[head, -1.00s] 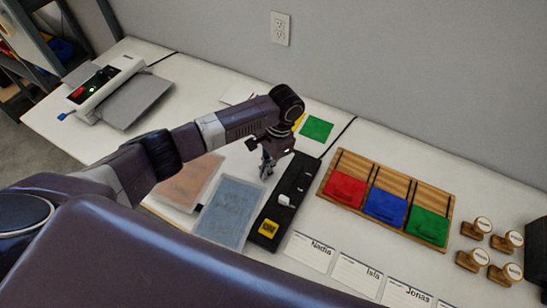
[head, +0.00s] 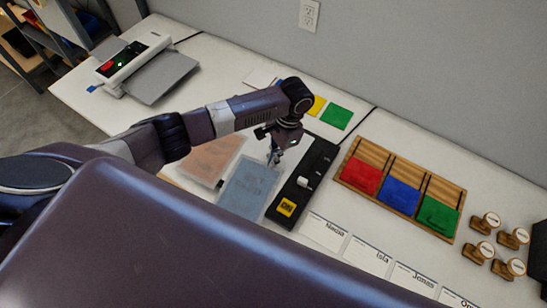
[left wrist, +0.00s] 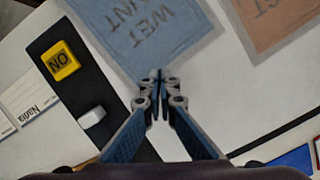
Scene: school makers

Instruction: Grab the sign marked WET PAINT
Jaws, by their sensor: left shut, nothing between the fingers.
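The WET PAINT sign is a blue-grey sheet (head: 246,192) lying on the white table, left of the black strip. In the left wrist view the sign (left wrist: 165,40) shows upside down, with "WET" and part of "PAINT" readable. My left gripper (head: 273,160) is above the sign's far right corner. In the left wrist view its blue fingers (left wrist: 160,76) are shut with the tips together, empty, and overlap the sign's edge. I cannot tell whether they touch it. My right gripper is not in view.
An orange-brown sheet (head: 214,160) lies left of the sign. A black strip with a white slider and yellow ON button (head: 287,207) lies right. A wooden tray (head: 420,177) holds red, blue and green pieces. Name cards (head: 323,232), wooden stamps (head: 486,222) and a laminator-like machine (head: 133,58) are around.

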